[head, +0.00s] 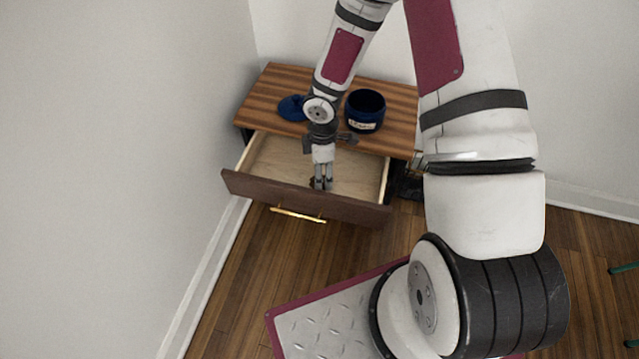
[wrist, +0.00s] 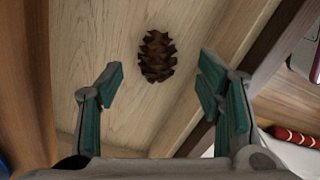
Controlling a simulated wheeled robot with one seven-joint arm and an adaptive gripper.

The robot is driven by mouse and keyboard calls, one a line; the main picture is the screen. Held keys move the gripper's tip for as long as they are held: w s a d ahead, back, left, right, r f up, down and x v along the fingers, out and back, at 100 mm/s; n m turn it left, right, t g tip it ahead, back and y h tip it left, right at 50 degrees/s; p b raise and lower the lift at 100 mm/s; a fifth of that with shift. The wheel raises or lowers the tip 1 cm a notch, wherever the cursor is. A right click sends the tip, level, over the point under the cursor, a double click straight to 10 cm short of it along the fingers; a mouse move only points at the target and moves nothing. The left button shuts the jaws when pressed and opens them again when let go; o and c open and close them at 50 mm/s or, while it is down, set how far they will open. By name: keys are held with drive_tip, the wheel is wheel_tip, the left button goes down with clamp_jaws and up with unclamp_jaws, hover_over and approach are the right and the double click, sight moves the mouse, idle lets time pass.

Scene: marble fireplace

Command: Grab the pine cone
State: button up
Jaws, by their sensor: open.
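The pine cone (wrist: 157,56) is brown and scaly and lies on the pale wooden bottom of the open drawer (head: 275,165). In the wrist view it sits beyond my fingertips, roughly between the two fingers. My gripper (head: 322,184) reaches down into the drawer near its front panel. In the wrist view my gripper (wrist: 158,85) is open, with teal pads spread apart and nothing between them. In the head view the pine cone is mostly hidden by my fingers; only a dark bit shows beside them.
The drawer's dark front panel (head: 300,202) with a gold handle (head: 298,214) stands close to my gripper. A dark blue jar (head: 365,110) and a blue lid (head: 292,108) are on the striped wooden top (head: 400,98). A wall (head: 150,150) rises at the left.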

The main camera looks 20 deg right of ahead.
wheel_tip(320, 180, down, 5)
drive_tip(key=b, duration=0.2)
drive_tip(key=shift+w+d+b, duration=0.1)
drive_tip(key=shift+b, duration=0.25)
drive_tip(key=shift+r, duration=0.1)
drive_tip(key=c, duration=1)
